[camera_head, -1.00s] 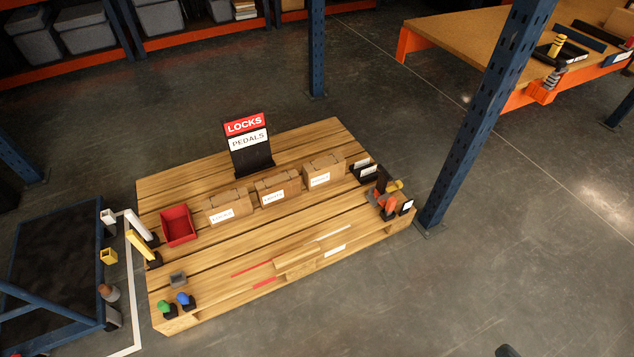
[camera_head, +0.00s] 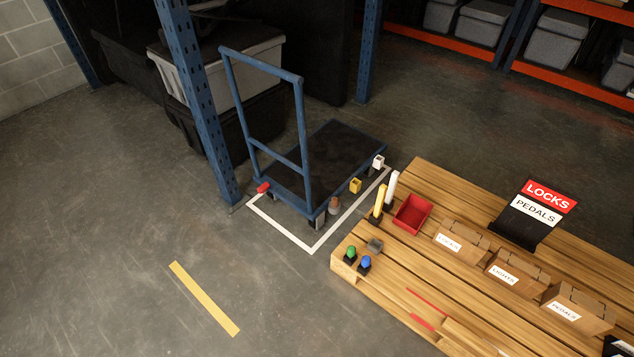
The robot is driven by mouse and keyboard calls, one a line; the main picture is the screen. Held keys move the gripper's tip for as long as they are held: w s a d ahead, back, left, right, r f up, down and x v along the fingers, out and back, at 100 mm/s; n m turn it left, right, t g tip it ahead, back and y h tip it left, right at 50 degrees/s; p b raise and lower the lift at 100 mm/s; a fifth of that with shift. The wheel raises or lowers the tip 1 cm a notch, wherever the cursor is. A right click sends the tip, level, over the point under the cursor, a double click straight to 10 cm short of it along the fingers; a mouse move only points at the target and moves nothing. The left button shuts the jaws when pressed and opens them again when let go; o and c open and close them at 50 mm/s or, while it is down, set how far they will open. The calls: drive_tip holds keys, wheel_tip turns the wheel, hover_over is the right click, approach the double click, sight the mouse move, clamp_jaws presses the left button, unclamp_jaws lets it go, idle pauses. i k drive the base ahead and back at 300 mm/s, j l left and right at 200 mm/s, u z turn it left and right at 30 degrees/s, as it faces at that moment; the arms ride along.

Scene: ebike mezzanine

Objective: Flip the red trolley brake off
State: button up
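A blue trolley (camera_head: 303,120) with a dark deck (camera_head: 335,150) and a tall push handle stands inside a white floor outline, left of the wooden pallet. A small red lever (camera_head: 263,187), which looks like the red brake, sits low at the trolley's near left corner. It is too small to tell which way it is flipped. A yellow block (camera_head: 355,185), a white block (camera_head: 378,161) and a brown-grey piece (camera_head: 334,205) are along the trolley's right side. My gripper is not in view.
The wooden pallet (camera_head: 400,270) holds a red bin (camera_head: 412,213), cartons, a LOCKS/PEDALS sign (camera_head: 537,210) and green and blue knobs. A blue rack post (camera_head: 200,100) stands close left of the trolley. The floor in front is clear around a yellow stripe (camera_head: 204,298).

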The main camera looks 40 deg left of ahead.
sight(263, 188)
drive_tip(key=j+u, duration=0.5)
drive_tip(key=j, duration=0.5)
drive_tip(key=j+u, duration=0.5)
drive_tip(key=j, duration=0.55)
drive_tip(key=i+j, duration=0.2)
drive_tip(key=i, duration=0.25)
drive_tip(key=i+j, duration=0.2)
drive_tip(key=i, duration=0.3)
drive_tip(key=i+j+u, duration=0.1)
drive_tip(key=i, duration=0.35)
drive_tip(key=i+j, duration=0.3)
drive_tip(key=i, duration=0.15)
